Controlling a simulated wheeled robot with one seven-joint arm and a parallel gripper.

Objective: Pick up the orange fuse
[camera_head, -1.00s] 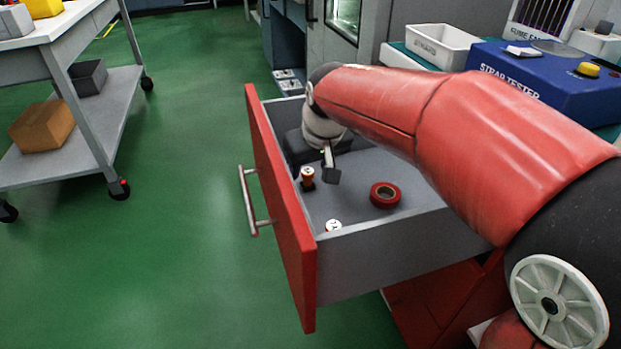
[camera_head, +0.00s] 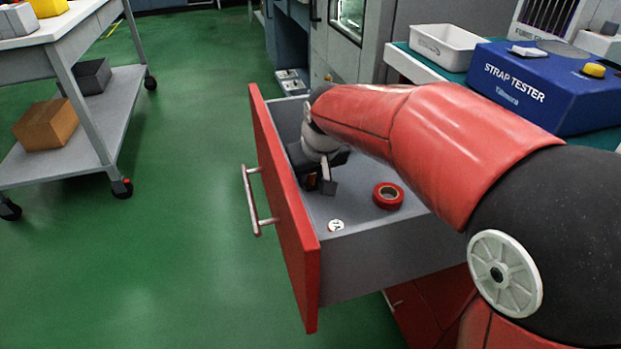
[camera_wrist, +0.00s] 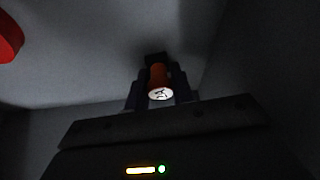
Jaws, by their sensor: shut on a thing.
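The orange fuse (camera_wrist: 158,76) has a white marked end cap and shows between the two fingers of my gripper (camera_wrist: 160,92) in the wrist view. The fingers are shut on it. In the head view my gripper (camera_head: 318,184) is low inside the open drawer, close behind the red front. The fuse is mostly hidden there by the gripper. I cannot tell whether the fuse still touches the drawer floor.
The drawer (camera_head: 375,260) has a red front (camera_head: 285,215) and grey walls. A red tape roll (camera_head: 388,195) and a white-capped item (camera_head: 336,225) lie inside. A blue strap tester (camera_head: 540,90) and white tray (camera_head: 445,45) stand on the bench. A trolley (camera_head: 90,130) is at left.

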